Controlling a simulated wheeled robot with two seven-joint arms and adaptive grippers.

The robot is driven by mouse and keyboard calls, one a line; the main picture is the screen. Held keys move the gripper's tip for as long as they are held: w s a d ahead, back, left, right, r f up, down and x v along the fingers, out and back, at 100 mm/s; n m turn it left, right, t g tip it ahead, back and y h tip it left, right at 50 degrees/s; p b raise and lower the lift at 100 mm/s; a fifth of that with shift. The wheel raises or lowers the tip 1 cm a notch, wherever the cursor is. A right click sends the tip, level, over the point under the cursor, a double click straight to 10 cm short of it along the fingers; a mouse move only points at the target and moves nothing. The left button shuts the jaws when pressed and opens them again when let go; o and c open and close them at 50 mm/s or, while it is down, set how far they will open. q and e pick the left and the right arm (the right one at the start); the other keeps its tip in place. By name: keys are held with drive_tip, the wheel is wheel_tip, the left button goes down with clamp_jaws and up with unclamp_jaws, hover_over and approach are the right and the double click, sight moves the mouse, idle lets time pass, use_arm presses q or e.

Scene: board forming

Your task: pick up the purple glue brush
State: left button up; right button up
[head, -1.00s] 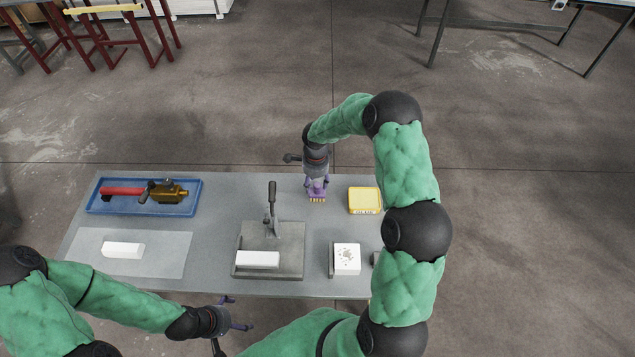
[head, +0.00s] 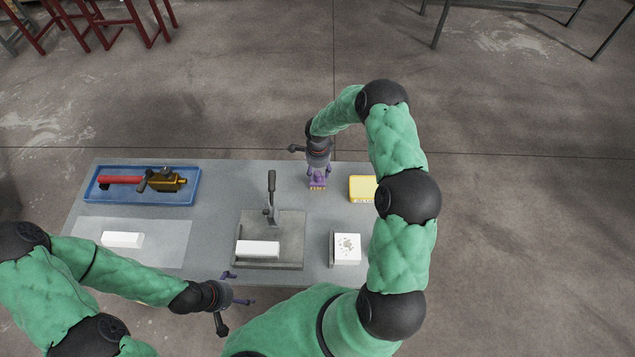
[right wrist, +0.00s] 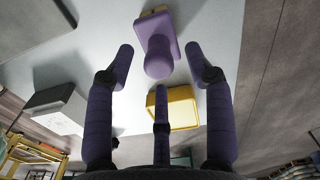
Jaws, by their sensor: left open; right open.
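The purple glue brush (right wrist: 160,48) shows in the right wrist view, with a rounded purple handle end and a flat head with a tan edge. In the head view its pale bristles (head: 317,188) show near the table's far edge, just below my right gripper (head: 318,178). In the right wrist view my right gripper (right wrist: 159,62) is open, its fingers spread to either side of the handle end and a third finger below. I cannot tell whether any finger touches it. My left gripper (head: 236,288) is open and empty at the table's front edge.
A yellow box (head: 362,188) stands right of the brush, also seen in the right wrist view (right wrist: 182,108). A lever press (head: 270,225) with a white block (head: 257,248), a white cube (head: 347,248), a blue tray (head: 100,196) and another white block (head: 122,240) are on the table.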

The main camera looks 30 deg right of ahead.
sight(318, 180)
drive_tip(key=shift+f, duration=1.55)
clamp_jaws()
drive_tip(key=shift+r, duration=0.1)
